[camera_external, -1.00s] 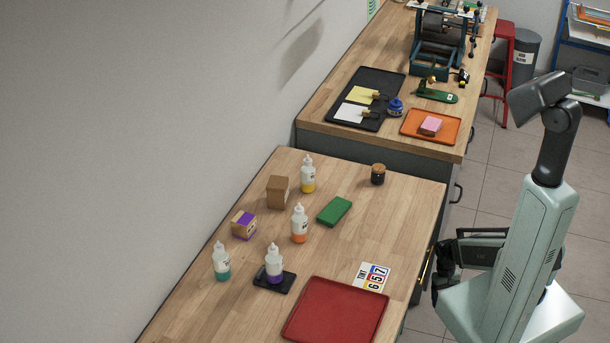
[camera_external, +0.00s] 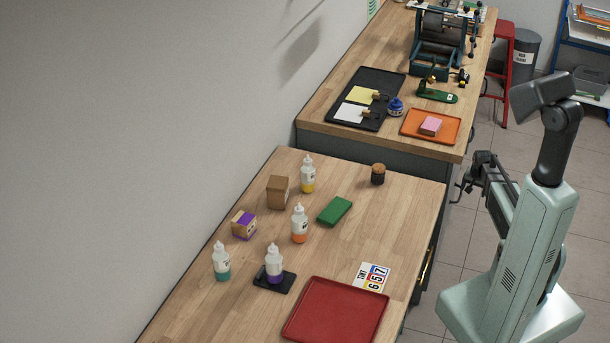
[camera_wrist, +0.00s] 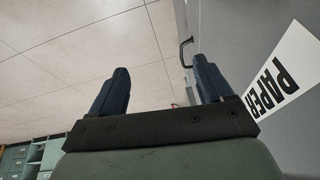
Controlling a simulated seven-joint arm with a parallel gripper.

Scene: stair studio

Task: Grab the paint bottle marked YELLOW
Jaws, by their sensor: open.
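The paint bottle with yellow paint (camera_external: 308,175) stands upright at the back of the near wooden table, beside a brown box; its label is too small to read. Other bottles of the same shape stand nearer: orange (camera_external: 299,224), purple (camera_external: 274,264) and teal (camera_external: 221,262). My gripper (camera_external: 468,188) is off the table's right side, far from the yellow bottle. In the wrist view my gripper (camera_wrist: 158,88) is open, with nothing between its two dark fingers. That view shows floor, a grey cabinet front and a sign reading PAPER (camera_wrist: 278,82), and no bottle.
Near the bottles are a brown box (camera_external: 278,192), a purple-marked box (camera_external: 243,225), a green block (camera_external: 335,211) and a dark corked jar (camera_external: 378,174). The purple bottle stands on a black pad (camera_external: 286,283). A red tray (camera_external: 337,312) lies in front. The table's right part is mostly clear.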

